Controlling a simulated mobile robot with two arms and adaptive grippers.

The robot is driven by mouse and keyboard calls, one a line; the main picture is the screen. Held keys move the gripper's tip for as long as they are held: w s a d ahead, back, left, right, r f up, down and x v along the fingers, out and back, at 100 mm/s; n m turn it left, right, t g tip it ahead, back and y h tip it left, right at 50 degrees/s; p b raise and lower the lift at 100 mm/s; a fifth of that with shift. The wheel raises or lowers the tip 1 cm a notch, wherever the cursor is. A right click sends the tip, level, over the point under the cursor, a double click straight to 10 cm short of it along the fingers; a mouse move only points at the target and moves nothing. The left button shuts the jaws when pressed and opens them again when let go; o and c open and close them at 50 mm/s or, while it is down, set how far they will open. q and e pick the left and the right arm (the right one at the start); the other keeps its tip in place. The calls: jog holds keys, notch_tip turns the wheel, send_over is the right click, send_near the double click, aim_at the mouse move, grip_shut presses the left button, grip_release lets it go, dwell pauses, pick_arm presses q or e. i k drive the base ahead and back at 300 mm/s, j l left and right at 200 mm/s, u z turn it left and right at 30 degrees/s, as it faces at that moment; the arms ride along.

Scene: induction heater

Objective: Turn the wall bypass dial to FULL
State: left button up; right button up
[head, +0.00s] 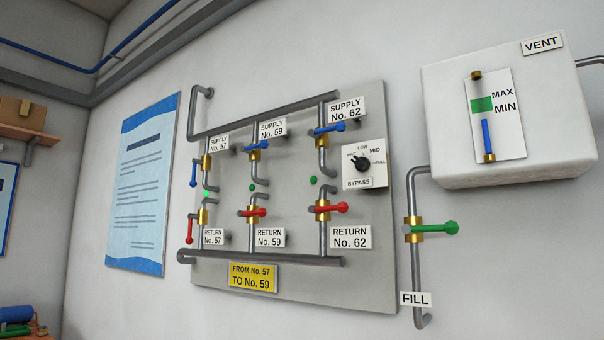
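The bypass dial (362,163) is a small black knob on a white plate (350,173) marked BYPASS, at the right side of the grey pipe panel on the wall. LOW is printed above the knob, MID at its upper right and FULL at its right. A small label at its left is too small to read surely. The knob's narrow end seems to point left and slightly up, toward that left label, away from FULL. Neither of my grippers is in view, and nothing touches the dial.
Blue supply levers (330,128) and red return levers (328,208) on pipes stand left of the dial. A green-handled fill valve (432,228) and white vent box (500,120) are to its right. A yellow sign (253,277) hangs below. The space before the dial looks clear.

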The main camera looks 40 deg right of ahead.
aim_at(361, 164)
jog(key=i+j+z, duration=0.1)
jog(key=i+z, duration=0.15)
jog(key=i, duration=0.25)
jog(key=i+j+z, duration=0.25)
jog(key=i, duration=0.25)
jog(key=l, duration=0.1)
